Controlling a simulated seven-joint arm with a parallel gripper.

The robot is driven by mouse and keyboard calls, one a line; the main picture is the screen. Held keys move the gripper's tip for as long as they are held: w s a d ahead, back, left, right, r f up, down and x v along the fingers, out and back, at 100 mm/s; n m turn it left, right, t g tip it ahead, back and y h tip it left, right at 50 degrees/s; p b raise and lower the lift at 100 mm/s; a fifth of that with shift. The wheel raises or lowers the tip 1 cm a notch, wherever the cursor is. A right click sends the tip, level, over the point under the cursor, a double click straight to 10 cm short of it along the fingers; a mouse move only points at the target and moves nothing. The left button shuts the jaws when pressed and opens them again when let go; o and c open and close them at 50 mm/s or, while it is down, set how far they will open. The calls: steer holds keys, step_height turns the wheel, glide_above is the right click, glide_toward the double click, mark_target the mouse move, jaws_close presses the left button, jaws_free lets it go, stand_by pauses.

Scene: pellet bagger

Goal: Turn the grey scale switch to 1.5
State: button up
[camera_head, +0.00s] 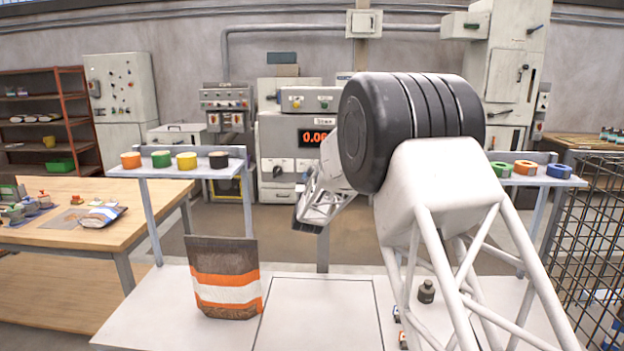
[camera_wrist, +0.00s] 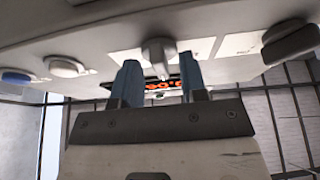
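The scale's front panel (camera_wrist: 110,35) fills the top of the wrist view. A grey switch knob (camera_wrist: 158,53) sticks out of it, between pale label plates whose markings I cannot read. A red lit display (camera_wrist: 163,85) shows just below the knob in the picture. My gripper (camera_wrist: 160,78) is open, its two blue fingers apart, with the knob showing in the gap just past the fingertips. I cannot tell whether they touch it. In the head view, my gripper (camera_head: 309,212) is low before the scale (camera_head: 274,133). My arm hides the display's right part and the knob.
In the wrist view, a black knob (camera_wrist: 290,41), a white knob (camera_wrist: 67,67) and a blue knob (camera_wrist: 15,77) flank the grey one. In the head view, a striped bag (camera_head: 225,278) stands on the white bench (camera_head: 325,312). Coloured rings sit on side shelves (camera_head: 180,171).

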steer(key=v, duration=0.7)
steer(key=shift+s, duration=0.15)
steer(key=shift+f, duration=0.1)
stand_by(0.3)
steer(key=s+d+r+n+g+y, duration=0.1)
steer(key=s+d+r+g, duration=0.5)
steer(key=s, duration=0.5)
steer(key=s+d+r+g+y, duration=0.1)
steer(key=s+d+g, duration=0.2)
steer(key=s+d, duration=0.65)
steer(key=s+d+f+g, duration=0.2)
steer(key=s+d+g, duration=0.1)
steer(key=s, duration=1.1)
steer(key=s+d+f+g+h, duration=0.1)
steer(key=s+d+f+g, duration=0.1)
steer(key=s, duration=1.3)
steer(key=s+d+f+m+g+h, duration=0.1)
steer(key=s+d+g, duration=0.4)
steer(key=s, duration=1)
steer(key=shift+f+g, duration=0.4)
steer(key=shift+f, duration=0.45)
